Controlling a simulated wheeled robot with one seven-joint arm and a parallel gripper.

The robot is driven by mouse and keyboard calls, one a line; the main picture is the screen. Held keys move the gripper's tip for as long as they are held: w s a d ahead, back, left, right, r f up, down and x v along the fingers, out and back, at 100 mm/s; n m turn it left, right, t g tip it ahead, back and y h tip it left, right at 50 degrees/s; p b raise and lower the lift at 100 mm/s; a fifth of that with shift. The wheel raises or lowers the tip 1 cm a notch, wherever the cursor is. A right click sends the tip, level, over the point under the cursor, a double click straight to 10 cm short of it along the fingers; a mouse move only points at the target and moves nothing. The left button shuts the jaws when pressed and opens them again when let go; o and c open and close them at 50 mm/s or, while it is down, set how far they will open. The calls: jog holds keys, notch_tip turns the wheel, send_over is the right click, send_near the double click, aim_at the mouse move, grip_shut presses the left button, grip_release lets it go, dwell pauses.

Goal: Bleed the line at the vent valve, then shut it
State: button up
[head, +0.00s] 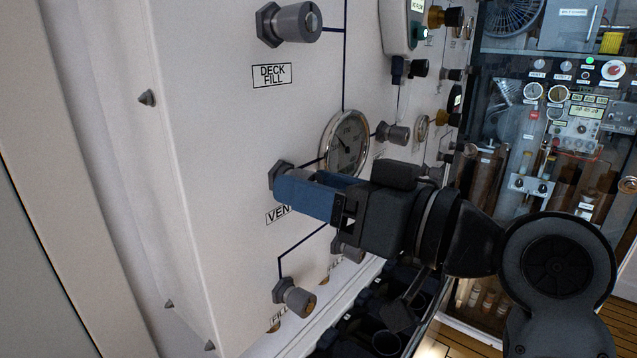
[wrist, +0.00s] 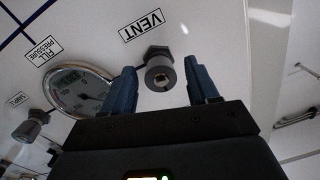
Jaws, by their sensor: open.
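The vent valve is a grey round knob on a hex base, on the white panel. In the wrist view the vent valve (wrist: 160,72) sits between my two blue fingers, with clear gaps on both sides. In the head view its hex base (head: 280,174) shows just past my fingers, which hide much of the knob. My gripper (head: 292,192) is open around or just in front of the knob; it also shows in the wrist view (wrist: 163,85). The VENT label (wrist: 142,25) is readable in the wrist view and partly covered in the head view.
A round fill pressure gauge (head: 345,143) is close beside my fingers. A deck fill knob (head: 290,23) is above and another knob (head: 295,296) below. A sample knob (wrist: 31,127) shows at the left in the wrist view. Bottles in a dark rack (head: 387,340) stand below.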

jog(key=c, duration=1)
jog(key=shift+b, duration=0.3)
jog(key=shift+n+t+h+b, duration=0.25)
jog(key=shift+n+h+b, duration=0.1)
jog(key=shift+n+b, duration=5.7)
jog(key=shift+n+t+h+b, duration=0.25)
jog(key=shift+n+h+b, duration=0.1)
jog(key=shift+n+b, duration=5.65)
jog(key=shift+s+a+n+p, duration=0.1)
jog(key=shift+n+p, duration=0.6)
jog(key=shift+n, duration=0.25)
